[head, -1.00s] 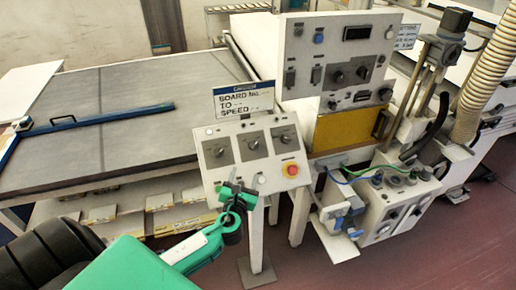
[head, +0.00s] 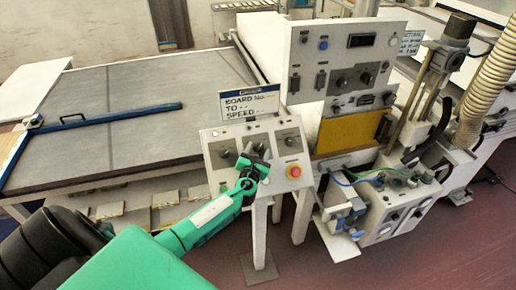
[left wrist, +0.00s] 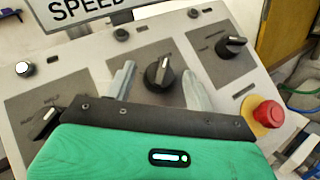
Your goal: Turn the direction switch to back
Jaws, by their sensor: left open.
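The control panel (head: 276,186) has three black rotary knobs in a row. The middle knob (left wrist: 158,74) sits on a dark plate, its pale mark pointing up; the left knob (left wrist: 45,121) and right knob (left wrist: 231,46) are on dark plates too. Labels are too small to read, so I cannot tell which one is the direction switch. My left gripper (left wrist: 158,86) is open, one finger on each side of the middle knob, apart from it. In the head view my left gripper (head: 254,158) covers the middle knob. My right gripper is not in view.
A red emergency button (left wrist: 266,113) on a yellow base is at the panel's right. A sign (head: 249,104) stands behind the panel. A taller control cabinet (head: 300,110) rises behind right. A flat grey bed (head: 120,95) extends at left.

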